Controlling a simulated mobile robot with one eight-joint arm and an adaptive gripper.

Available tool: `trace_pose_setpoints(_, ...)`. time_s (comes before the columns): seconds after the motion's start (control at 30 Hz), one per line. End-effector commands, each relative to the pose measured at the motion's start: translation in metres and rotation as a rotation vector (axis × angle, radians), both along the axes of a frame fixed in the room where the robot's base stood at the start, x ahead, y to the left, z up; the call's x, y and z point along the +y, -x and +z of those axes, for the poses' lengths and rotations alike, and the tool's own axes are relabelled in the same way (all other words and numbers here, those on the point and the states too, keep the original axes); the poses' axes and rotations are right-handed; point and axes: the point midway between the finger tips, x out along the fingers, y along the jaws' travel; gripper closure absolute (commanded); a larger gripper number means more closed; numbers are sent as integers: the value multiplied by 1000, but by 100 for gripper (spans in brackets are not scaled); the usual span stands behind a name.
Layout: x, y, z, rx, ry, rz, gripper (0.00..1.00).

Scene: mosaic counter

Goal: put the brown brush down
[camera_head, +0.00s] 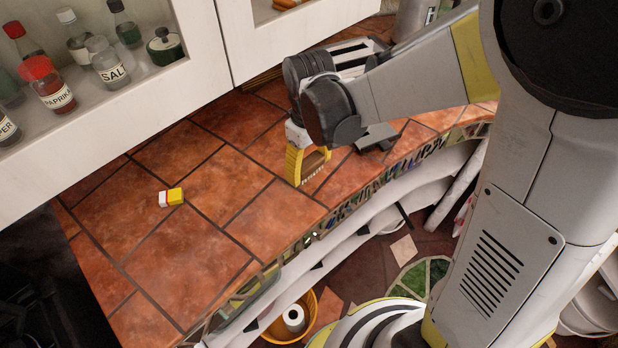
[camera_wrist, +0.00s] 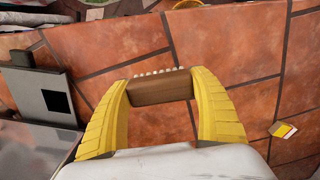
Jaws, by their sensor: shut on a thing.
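The brown brush (camera_wrist: 160,88) has a brown block body and a row of pale bristles along one edge. My gripper (camera_wrist: 161,92) has yellow fingers and is shut on the brush, one finger at each end of it. In the head view my gripper (camera_head: 304,174) points down at the tiled counter (camera_head: 190,240), near its front edge. The brush (camera_head: 314,160) shows between the fingers there, bristles low. It is at or just above the tiles; I cannot tell whether it touches them.
A toaster (camera_head: 345,55) stands behind my gripper. Wall cabinets with a paprika jar (camera_head: 46,83) overhang the back. Tiles between box and gripper are clear.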

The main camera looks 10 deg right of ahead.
Motion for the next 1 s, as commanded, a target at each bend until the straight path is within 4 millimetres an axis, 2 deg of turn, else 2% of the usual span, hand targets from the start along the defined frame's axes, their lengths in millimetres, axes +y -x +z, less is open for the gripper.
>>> trace_pose_setpoints(0.27,0,0,-39,0,0,0,54)
trace_pose_setpoints(0.63,0,0,-43,0,0,0,54)
trace_pose_setpoints(0.67,0,0,-42,0,0,0,24)
trace_pose_setpoints(0.7,0,0,-41,0,0,0,12)
trace_pose_setpoints(0.73,0,0,-41,0,0,0,6)
trace_pose_setpoints(1.0,0,0,-41,0,0,0,6)
